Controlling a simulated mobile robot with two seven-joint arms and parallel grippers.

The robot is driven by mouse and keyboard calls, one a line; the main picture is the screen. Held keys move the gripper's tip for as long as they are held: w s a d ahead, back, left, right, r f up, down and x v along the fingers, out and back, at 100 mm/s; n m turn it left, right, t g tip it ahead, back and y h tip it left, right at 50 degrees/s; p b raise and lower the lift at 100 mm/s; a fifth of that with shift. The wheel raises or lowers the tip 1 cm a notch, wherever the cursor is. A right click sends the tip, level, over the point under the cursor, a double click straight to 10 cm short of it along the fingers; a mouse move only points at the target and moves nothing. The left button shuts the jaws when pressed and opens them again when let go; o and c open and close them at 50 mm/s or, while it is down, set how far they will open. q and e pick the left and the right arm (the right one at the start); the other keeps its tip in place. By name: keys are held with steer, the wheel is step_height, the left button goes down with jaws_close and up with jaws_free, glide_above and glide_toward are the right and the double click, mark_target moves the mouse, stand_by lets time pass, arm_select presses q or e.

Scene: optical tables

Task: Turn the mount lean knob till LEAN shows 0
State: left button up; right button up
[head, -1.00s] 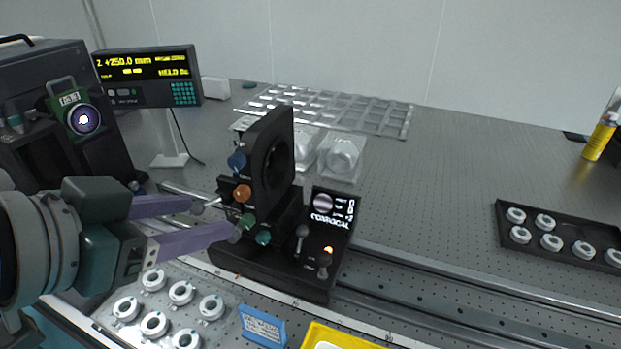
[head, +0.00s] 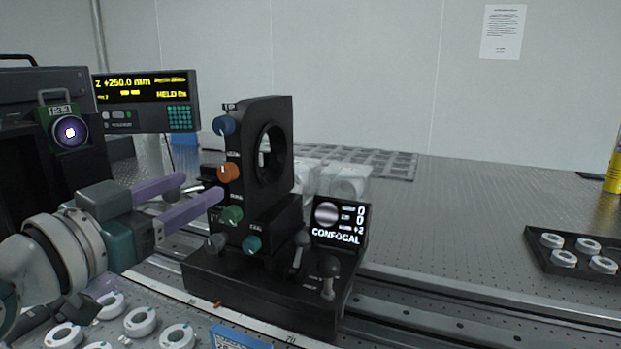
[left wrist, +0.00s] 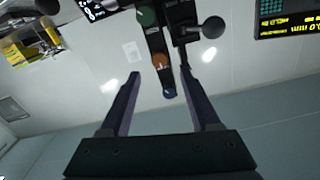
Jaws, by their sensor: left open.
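The black mount (head: 275,120) stands upright on its dark base, with a large round opening. Its side carries a blue knob (head: 224,125), an orange knob (head: 228,173) and a green knob (head: 232,214). A teal knob (head: 251,245) and a grey knob (head: 216,243) sit lower. The small screen (head: 341,222) reads 0, 0, +2 and CONFOCAL; its row labels are too small to read. My left gripper (head: 202,187) is open beside the orange and green knobs. In the left wrist view, the orange knob (left wrist: 160,61) shows between its fingers. My right gripper is not in view.
Two grey-topped levers (head: 329,280) stand on the base's right. A display (head: 146,100) reads Z +250.0 mm. A lit lens (head: 70,132) is at left. White rings (head: 141,321) lie at front left; a dark tray (head: 575,255) with rings is at right.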

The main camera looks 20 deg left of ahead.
mark_target(223, 174)
arm_select(q)
steer(key=w, duration=0.6)
steer(key=shift+d+b, duration=0.1)
steer(key=shift+b, duration=0.2)
jaws_close()
